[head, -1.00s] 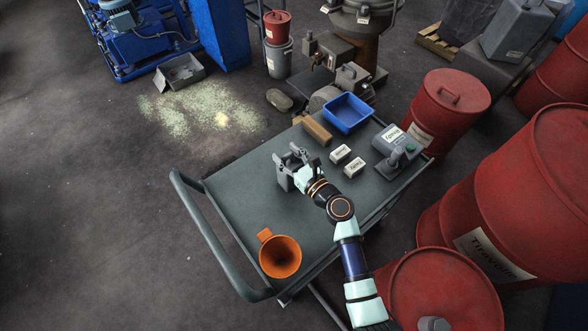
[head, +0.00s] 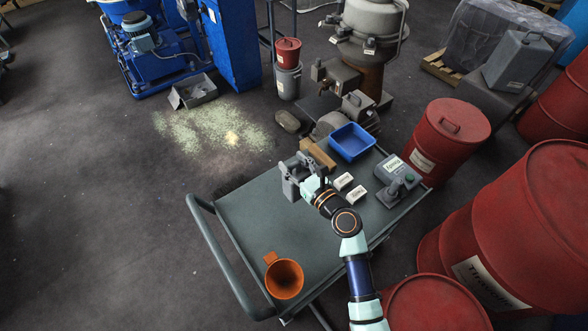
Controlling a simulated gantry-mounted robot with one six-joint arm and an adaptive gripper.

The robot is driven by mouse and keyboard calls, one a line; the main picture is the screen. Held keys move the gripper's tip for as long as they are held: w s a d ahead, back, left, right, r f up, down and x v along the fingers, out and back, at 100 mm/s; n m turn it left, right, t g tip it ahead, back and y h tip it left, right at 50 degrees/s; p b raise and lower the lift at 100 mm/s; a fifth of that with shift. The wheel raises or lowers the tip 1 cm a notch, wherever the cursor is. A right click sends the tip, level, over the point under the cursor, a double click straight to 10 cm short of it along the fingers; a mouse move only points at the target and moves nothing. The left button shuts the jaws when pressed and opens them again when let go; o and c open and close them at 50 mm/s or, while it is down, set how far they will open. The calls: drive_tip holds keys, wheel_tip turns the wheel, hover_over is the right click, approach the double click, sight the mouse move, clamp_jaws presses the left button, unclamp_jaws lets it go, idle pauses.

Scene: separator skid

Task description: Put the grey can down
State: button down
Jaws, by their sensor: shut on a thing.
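My gripper (head: 293,175) is over the far left part of the grey-green cart top (head: 245,215), beside the wooden block. It is shut on the grey can (head: 290,188), which shows only as a small grey shape among the grey fingers. The can's outline is hard to separate from the fingers. I cannot tell whether its base touches the cart top.
The wooden block (head: 321,153), blue bin (head: 351,141), two small white-labelled boxes (head: 343,181) and a grey labelled box (head: 391,168) stand on the cart. An orange funnel (head: 285,280) is at the near end. Red drums (head: 449,140) stand right. The cart's left middle is clear.

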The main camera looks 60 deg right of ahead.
wheel_tip(320, 180, up, 9)
drive_tip(key=p, duration=0.3)
drive_tip(key=shift+r+p, duration=0.1)
drive_tip(key=shift+p, duration=0.25)
